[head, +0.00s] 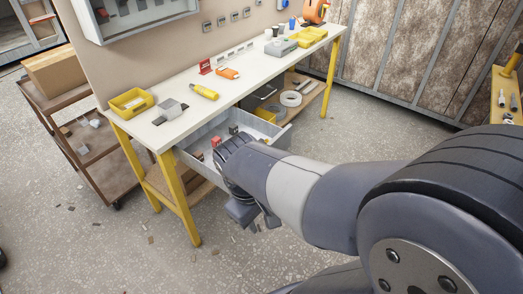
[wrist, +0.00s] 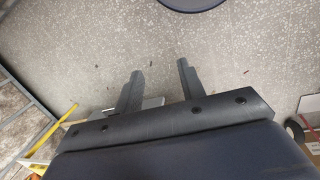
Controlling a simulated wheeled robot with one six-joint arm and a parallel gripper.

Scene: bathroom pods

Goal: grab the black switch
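A small black item (head: 233,129), possibly the black switch, lies in the open grey drawer (head: 197,173) under the workbench. It is too small to identify surely. My gripper (head: 258,218) hangs in front of the drawer, lower than its rim, apart from the item. In the wrist view my gripper (wrist: 158,75) is open, with two dark fingers spread and nothing between them. The wrist view faces mostly speckled floor and shows no switch. My forearm and wrist hide part of the drawer.
The white workbench (head: 180,125) carries yellow bins (head: 131,103), a yellow tool (head: 204,91) and an orange item (head: 228,73). Red items (head: 215,142) lie in the drawer. A shelf with rolls (head: 291,98) is beyond it. A brown cart (head: 85,135) stands left. Floor ahead is mostly free.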

